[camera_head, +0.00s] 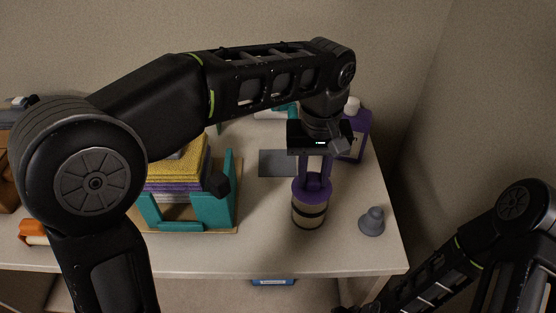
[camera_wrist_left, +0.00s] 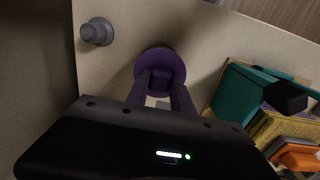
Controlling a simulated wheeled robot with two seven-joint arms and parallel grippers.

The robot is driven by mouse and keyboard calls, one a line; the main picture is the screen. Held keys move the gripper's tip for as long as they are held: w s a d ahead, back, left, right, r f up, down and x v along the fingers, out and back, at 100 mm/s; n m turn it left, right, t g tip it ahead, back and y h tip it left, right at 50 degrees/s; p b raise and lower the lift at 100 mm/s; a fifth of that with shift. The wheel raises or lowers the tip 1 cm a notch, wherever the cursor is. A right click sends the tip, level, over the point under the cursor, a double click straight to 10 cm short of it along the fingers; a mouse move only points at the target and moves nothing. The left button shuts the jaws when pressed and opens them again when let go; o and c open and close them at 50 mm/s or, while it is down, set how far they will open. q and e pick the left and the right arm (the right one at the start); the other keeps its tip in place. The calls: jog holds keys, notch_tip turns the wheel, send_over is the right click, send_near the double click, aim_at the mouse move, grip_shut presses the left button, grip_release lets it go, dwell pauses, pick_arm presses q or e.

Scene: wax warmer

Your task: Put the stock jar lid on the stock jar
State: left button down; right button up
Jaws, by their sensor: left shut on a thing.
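The stock jar (camera_head: 309,214) is a beige cylinder with a dark band, upright near the front right of the table. The purple stock jar lid (camera_head: 312,193) is at its mouth, roughly level; I cannot tell whether it is fully seated or slightly above. My left gripper (camera_head: 315,178) points down from above, its purple fingers shut on the lid's knob. In the left wrist view the lid (camera_wrist_left: 161,63) is a purple disc between the fingertips (camera_wrist_left: 161,85), and it hides the jar. My right arm shows at the lower right, but its gripper is not visible.
A grey knobbed piece (camera_head: 372,221) stands right of the jar near the table's edge. A teal rack (camera_head: 214,209) with folded yellow and purple cloths (camera_head: 178,174) stands to the left.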

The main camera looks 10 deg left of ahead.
pick_arm(q)
jog(key=shift+f, duration=0.2)
jog(key=c, duration=1)
grip_release()
jog(key=shift+c, duration=0.2)
jog(key=shift+r, duration=0.2)
jog(key=shift+r+p, duration=3.45)
jog(key=shift+r, duration=0.4)
jog(key=shift+f, duration=0.1)
